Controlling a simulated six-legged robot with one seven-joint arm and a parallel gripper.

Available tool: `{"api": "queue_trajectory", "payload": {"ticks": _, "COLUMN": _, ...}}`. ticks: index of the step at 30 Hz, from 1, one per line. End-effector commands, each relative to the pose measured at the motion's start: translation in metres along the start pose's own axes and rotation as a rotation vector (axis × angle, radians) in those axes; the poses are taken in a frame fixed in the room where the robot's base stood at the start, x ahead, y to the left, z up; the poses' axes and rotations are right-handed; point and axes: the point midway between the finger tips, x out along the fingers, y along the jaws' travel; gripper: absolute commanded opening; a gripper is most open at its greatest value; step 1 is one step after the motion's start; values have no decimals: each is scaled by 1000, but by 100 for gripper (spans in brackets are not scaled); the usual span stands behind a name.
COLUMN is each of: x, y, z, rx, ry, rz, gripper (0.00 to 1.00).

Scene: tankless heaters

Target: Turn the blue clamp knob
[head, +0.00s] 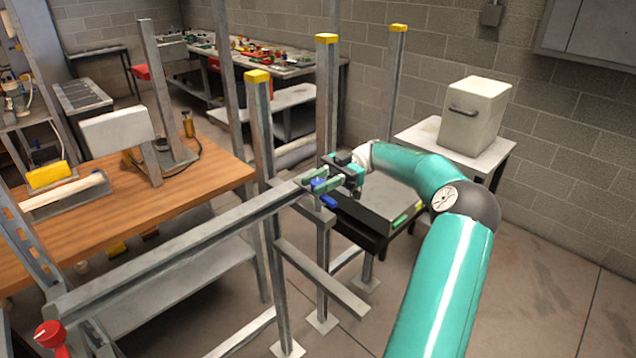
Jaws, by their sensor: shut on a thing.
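A small blue clamp knob (318,182) shows at the far end of the long grey rail, beside the yellow-capped posts. My gripper (328,177) reaches it from the right, at the end of my teal arm. Its fingers are small and partly overlap the knob and green pieces in this view. The gripper is shut on the blue knob, though the exact contact is hard to see. A second blue piece (328,201) sits just below the gripper.
Upright grey posts with yellow caps (257,76) stand close around the gripper. A long grey rail (180,250) runs to the lower left, near a red knob (48,334). A wooden bench (200,185) stands left. A white box (475,118) stands right. Floor at right is clear.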

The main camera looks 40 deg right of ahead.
Motion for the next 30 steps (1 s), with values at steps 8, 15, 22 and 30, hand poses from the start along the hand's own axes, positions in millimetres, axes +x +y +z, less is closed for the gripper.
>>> {"api": "queue_trajectory", "payload": {"ticks": 8, "x": -1, "y": -1, "z": 1, "rx": 0, "ry": 1, "rz": -54, "gripper": 9}}
{"api": "queue_trajectory", "payload": {"ticks": 15, "x": 0, "y": -1, "z": 1, "rx": 3, "ry": 0, "rz": -65, "gripper": 9}}
{"api": "queue_trajectory", "payload": {"ticks": 22, "x": 0, "y": -1, "z": 1, "rx": 3, "ry": 0, "rz": -65, "gripper": 9}}
{"api": "queue_trajectory", "payload": {"ticks": 30, "x": 0, "y": 0, "z": 0, "rx": 2, "ry": 0, "rz": -64, "gripper": 53}}
